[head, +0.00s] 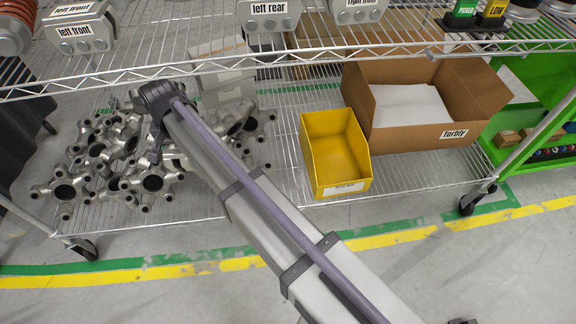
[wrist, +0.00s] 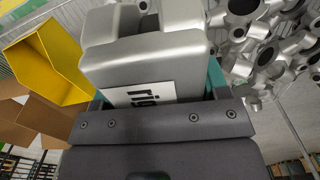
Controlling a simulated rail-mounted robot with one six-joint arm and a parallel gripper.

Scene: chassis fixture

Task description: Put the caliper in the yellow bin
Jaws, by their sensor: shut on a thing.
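My gripper (wrist: 155,88) is shut on a silver caliper (wrist: 145,45) in the wrist view. The caliper is a blocky metal part with a white label; only the letters "rig" show above the gripper's dark body. The yellow bin (head: 335,155) stands on the lower wire shelf in the head view, its open top facing up and a white label on its front. It also shows in the wrist view (wrist: 50,58), left of the held caliper and apart from it. In the head view my arm hides the gripper and the held caliper.
Many silver knuckle castings (head: 105,160) lie piled left of the bin. A cardboard box (head: 420,125) stands right of it. The upper wire shelf (head: 215,65) carries labelled calipers, including left front (head: 75,30) and left rear (head: 268,15). A green cabinet (head: 530,130) is at the far right.

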